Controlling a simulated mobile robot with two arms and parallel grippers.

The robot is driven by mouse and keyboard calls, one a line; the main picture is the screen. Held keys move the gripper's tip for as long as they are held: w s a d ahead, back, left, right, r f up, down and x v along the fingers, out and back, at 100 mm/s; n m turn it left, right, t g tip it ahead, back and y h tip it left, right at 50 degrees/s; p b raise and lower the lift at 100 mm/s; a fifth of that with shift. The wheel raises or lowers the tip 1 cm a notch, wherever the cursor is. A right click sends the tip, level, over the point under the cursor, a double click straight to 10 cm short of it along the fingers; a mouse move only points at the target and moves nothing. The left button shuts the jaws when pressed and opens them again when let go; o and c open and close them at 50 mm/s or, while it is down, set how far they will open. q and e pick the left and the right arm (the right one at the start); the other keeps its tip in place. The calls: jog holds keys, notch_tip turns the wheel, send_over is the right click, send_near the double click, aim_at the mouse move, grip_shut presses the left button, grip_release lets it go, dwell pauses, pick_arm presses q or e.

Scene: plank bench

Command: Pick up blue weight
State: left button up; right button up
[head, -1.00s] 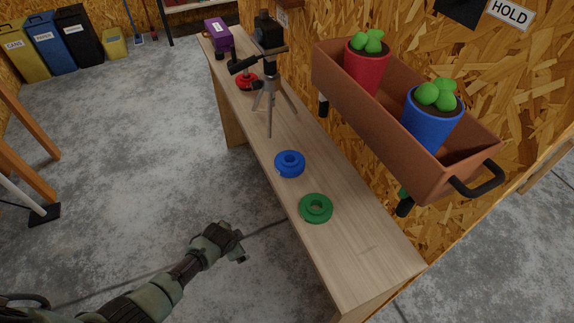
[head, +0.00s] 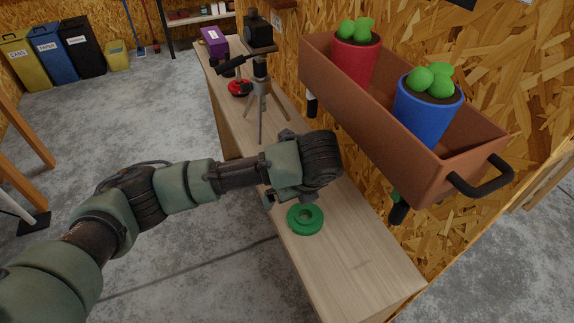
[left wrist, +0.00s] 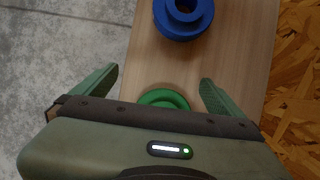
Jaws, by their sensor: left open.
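The blue weight (left wrist: 184,18) is a round disc with a raised hub and a hole, lying on the plank bench (head: 345,255). It shows at the top of the left wrist view; in the head view my left arm hides it. My left gripper (left wrist: 155,85) is open and empty above the bench, its fingers spread on either side of the green weight, short of the blue one. In the head view the left gripper (head: 275,198) is mostly hidden behind its own wrist. The green weight (head: 291,219) lies on the bench just in front of it. My right gripper is not in view.
A tripod (head: 262,95) and a red weight (head: 240,88) stand farther back on the bench, with a purple box (head: 214,41) at the far end. A brown planter (head: 375,105) with two potted plants hangs close on the right. The near bench end is clear.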

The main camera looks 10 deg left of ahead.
pick_arm(q)
jog(key=shift+w+d+f, duration=0.15)
jog(key=shift+d+f, duration=0.25)
jog(key=shift+d, duration=0.25)
jog(key=shift+w, duration=0.3)
jog(key=w+a, duration=0.1)
jog(key=w, duration=0.1)
jog(key=w+a, duration=0.1)
jog(key=w, duration=0.1)
jog(key=shift+a+r+p, duration=0.2)
jog(key=shift+a+p, duration=0.15)
jog(key=shift+a, duration=0.05)
jog(key=w+a, duration=0.2)
jog(key=w, duration=0.1)
jog(key=w+a+p, duration=0.1)
jog(key=shift+w+a+f, duration=0.1)
jog(key=shift+w+f, duration=0.1)
jog(key=shift+w, duration=0.15)
jog(key=shift+w+f, duration=0.15)
jog(key=shift+f, duration=0.3)
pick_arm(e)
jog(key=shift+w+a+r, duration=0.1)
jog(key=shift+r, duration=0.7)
pick_arm(q)
jog(key=shift+c, duration=0.3)
jog(key=c, duration=2)
jog(key=shift+r, duration=0.15)
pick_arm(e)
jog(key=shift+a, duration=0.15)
